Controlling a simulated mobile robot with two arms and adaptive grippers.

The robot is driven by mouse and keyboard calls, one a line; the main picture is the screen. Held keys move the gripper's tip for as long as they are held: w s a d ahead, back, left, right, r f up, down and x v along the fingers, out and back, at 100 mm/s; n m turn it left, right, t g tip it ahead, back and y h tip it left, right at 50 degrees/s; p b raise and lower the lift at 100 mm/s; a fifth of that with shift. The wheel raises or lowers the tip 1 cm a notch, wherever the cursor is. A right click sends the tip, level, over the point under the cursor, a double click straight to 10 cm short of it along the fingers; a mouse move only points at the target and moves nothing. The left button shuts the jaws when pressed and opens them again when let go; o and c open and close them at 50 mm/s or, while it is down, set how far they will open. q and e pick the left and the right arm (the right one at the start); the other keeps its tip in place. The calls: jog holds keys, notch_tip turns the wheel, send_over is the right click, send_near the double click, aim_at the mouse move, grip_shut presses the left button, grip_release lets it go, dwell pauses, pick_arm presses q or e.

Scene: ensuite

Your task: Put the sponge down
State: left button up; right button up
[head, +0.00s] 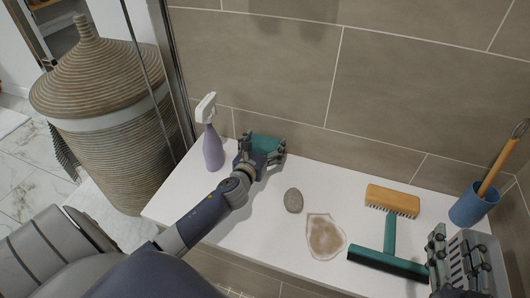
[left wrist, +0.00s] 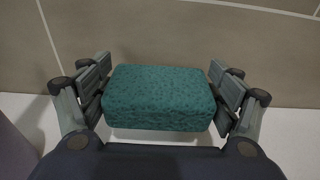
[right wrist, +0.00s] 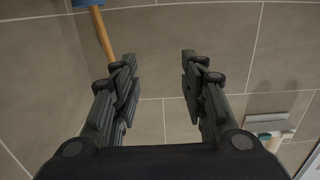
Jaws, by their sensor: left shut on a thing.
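The teal sponge (head: 267,142) is between the fingers of my left gripper (head: 262,150), at the back of the white ledge (head: 215,205) near the tiled wall. In the left wrist view the speckled sponge (left wrist: 158,98) sits level, with the fingers of my left gripper (left wrist: 158,95) pressed on its two ends. Whether its underside touches the ledge cannot be told. My right gripper (head: 456,250) is over the right end of the ledge. In the right wrist view its fingers (right wrist: 157,62) are apart with nothing between them.
A purple spray bottle (head: 212,146) stands just left of my left gripper. A grey stone (head: 293,200), brown stain (head: 325,237), wooden brush (head: 392,200), teal squeegee (head: 389,262) and blue cup (head: 472,206) holding a wooden-handled tool lie rightward. A wicker basket (head: 110,100) stands on the floor at left.

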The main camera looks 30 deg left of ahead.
aim_at(265, 151)
pick_arm(q)
jog(key=shift+w+f, duration=0.1)
jog(key=shift+f, duration=0.05)
notch_tip(265, 151, down, 3)
jog(key=shift+f+b, duration=0.1)
jog(key=shift+b, duration=1.1)
pick_arm(e)
notch_tip(265, 151, up, 11)
jog(key=s+t+y, duration=0.2)
jog(key=t, duration=0.4)
jog(key=shift+s+a, duration=0.3)
jog(key=shift+a, duration=0.1)
pick_arm(q)
jog(key=shift+f, duration=0.1)
pick_arm(e)
jog(key=shift+r+t, duration=0.15)
jog(key=shift+t, duration=0.15)
pick_arm(q)
jog(key=o, duration=0.8)
pick_arm(e)
jog(key=shift+s+r, duration=0.15)
